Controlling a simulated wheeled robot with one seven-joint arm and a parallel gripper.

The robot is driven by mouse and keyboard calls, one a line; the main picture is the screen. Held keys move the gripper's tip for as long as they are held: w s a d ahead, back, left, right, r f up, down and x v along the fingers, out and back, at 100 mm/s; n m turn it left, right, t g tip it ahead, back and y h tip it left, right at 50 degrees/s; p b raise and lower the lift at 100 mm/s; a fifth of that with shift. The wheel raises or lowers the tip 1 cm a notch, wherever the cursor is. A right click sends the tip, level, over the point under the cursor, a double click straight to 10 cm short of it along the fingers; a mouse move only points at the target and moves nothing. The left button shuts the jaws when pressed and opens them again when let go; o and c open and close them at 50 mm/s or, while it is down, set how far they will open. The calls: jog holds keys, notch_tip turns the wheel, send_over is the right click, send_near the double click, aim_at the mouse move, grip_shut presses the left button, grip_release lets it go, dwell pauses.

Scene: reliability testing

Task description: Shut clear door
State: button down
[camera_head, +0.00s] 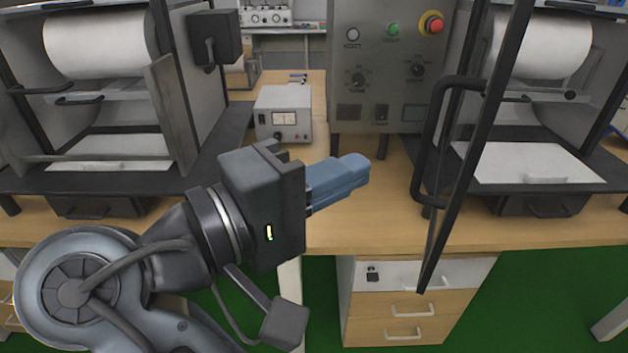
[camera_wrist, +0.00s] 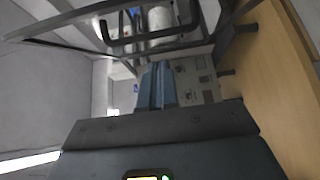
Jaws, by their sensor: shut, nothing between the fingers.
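The clear door (camera_head: 487,120) belongs to the machine at the right of the head view. It stands swung open towards me, seen nearly edge-on, with a dark frame and a see-through pane. Its black bar handle (camera_head: 421,140) faces left, towards my gripper. In the wrist view the handle (camera_wrist: 150,40) and door frame show at the top, beyond the fingertips. My gripper (camera_head: 362,168) is shut and empty, its blue fingers pointing right above the table. A gap separates it from the handle in the head view. The fingers also show in the wrist view (camera_wrist: 158,70).
The right machine holds a white roll (camera_head: 545,48) and a pale tray plate (camera_head: 525,163). A grey control panel (camera_head: 385,75) with a red button stands behind my gripper. A small meter box (camera_head: 283,114) and a similar left machine (camera_head: 205,85) stand left. Drawers (camera_head: 410,305) sit below the wooden table (camera_head: 350,225).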

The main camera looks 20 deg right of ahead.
aim_at(422, 167)
jog(key=d, duration=0.6)
jog(key=shift+s+d+p, duration=0.1)
jog(key=shift+d+p, duration=0.2)
jog(key=shift+p, duration=0.05)
jog(key=shift+s+d, duration=0.25)
jog(key=shift+d, duration=0.2)
jog(key=shift+s+d, duration=0.25)
jog(key=shift+d, duration=0.1)
